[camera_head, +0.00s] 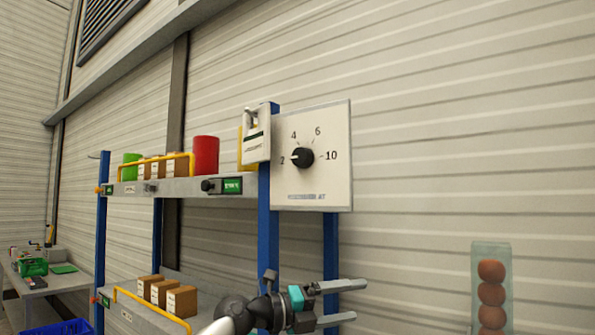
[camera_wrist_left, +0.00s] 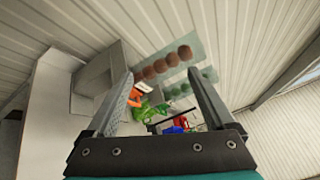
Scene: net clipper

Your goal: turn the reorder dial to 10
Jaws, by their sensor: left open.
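The reorder dial (camera_head: 303,158) is a round black knob on a white square panel (camera_head: 325,185) fixed to the shelf's blue post. The marks 2, 4, 6 and 10 stand around the knob. Its pale pointer line is turned left, toward the 2. My left gripper (camera_head: 360,300) is below the panel, near the bottom of the head view, well apart from the dial. Its two fingers are spread with nothing between them. In the left wrist view the gripper (camera_wrist_left: 160,76) is also open, and the dial does not show there. My right gripper is not in view.
The shelf rack (camera_head: 268,230) holds boxes, a green can (camera_head: 132,166) and a red can (camera_head: 206,155). A clear tube of brown balls (camera_head: 492,290) stands at the lower right. A workbench (camera_head: 60,282) is at the far left. The space before the panel looks clear.

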